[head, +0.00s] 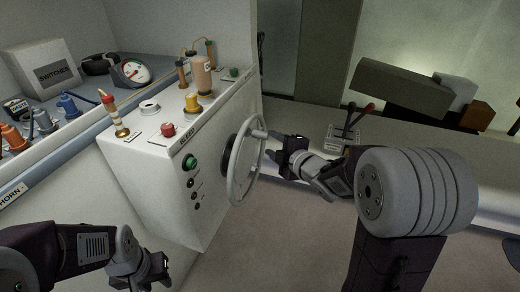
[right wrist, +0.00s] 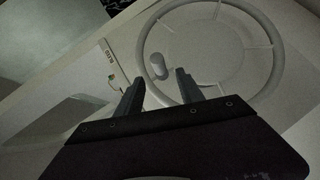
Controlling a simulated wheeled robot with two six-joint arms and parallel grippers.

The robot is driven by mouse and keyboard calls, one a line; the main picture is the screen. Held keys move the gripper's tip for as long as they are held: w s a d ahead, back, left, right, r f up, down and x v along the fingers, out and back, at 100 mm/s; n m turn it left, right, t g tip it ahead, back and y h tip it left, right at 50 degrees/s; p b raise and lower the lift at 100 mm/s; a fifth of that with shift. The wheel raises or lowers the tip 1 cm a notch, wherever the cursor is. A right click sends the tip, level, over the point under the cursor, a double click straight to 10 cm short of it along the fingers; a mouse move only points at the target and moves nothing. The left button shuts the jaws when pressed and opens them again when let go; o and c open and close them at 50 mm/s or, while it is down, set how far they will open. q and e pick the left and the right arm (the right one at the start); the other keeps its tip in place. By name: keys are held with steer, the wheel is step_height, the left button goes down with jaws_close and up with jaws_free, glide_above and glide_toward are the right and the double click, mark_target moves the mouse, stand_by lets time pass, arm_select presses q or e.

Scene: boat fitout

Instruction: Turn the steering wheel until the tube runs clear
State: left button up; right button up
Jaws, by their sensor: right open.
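The grey steering wheel (head: 233,168) stands on the right face of the white console. Its rim also shows in the right wrist view (right wrist: 278,45). A pale knob (head: 259,134) sticks out from the wheel; it shows in the right wrist view (right wrist: 158,66) too. My right gripper (head: 274,146) is open beside the knob. In its wrist view the knob appears between and beyond the fingertips; I see no grip on it. A thin amber tube (head: 150,86) runs above the console; its contents are too small to judge. My left gripper (head: 157,272) is low at the front, away from the wheel.
A SWITCHES box (head: 42,68) stands behind. The floor in front is clear.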

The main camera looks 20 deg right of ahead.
mark_target(261, 137)
steer(key=x, duration=0.9)
steer(key=shift+r, duration=0.15)
jaws_close()
stand_by(1.1)
